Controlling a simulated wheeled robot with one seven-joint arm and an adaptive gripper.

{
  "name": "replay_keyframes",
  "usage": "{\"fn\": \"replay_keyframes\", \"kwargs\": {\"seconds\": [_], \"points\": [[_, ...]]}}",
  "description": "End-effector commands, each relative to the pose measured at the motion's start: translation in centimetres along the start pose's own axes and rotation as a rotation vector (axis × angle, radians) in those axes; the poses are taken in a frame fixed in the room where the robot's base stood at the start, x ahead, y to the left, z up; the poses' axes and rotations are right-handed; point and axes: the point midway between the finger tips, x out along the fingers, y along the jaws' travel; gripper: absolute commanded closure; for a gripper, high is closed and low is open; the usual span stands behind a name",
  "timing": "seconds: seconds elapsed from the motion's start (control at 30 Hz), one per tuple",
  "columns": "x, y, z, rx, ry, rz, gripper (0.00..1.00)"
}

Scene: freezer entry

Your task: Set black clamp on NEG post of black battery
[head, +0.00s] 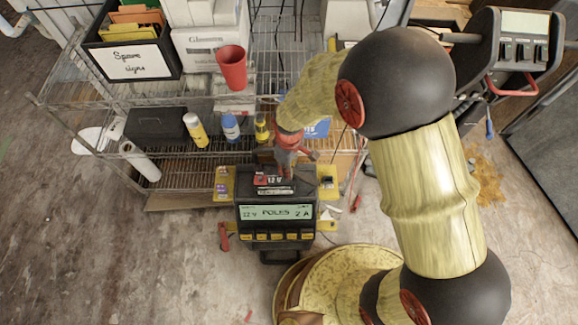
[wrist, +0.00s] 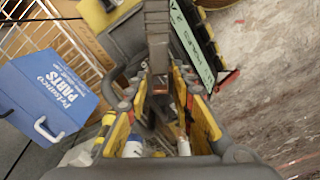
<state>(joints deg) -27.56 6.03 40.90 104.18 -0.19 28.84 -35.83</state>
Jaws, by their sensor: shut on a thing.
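The black battery (head: 262,187), marked 12 V with a red patch at its left, sits just behind the display unit (head: 275,228), which reads "12V POLES 2A". My gripper (head: 286,172) is over the battery's right part, pointing down. In the wrist view my gripper (wrist: 160,85) is shut on a dark grey ribbed piece that appears to be the black clamp (wrist: 157,40). The NEG post is hidden behind my gripper, and I cannot tell whether the clamp touches it. The display unit (wrist: 190,45) also shows at the upper right of the wrist view.
A wire shelf (head: 180,155) with bottles and a red cup (head: 232,67) stands behind. A blue parts box (wrist: 45,95) is left in the wrist view. A red clamp-like piece (head: 223,237) is left of the display unit. Floor at the left is clear.

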Motion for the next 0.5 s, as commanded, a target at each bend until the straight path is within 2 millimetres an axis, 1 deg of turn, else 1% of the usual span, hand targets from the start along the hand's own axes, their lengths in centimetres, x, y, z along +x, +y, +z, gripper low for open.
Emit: {"fn": "replay_keyframes", "kwargs": {"seconds": [0.5], "points": [[3.6, 0.0, 0.0, 0.001, 0.000, 0.000, 1.00]]}}
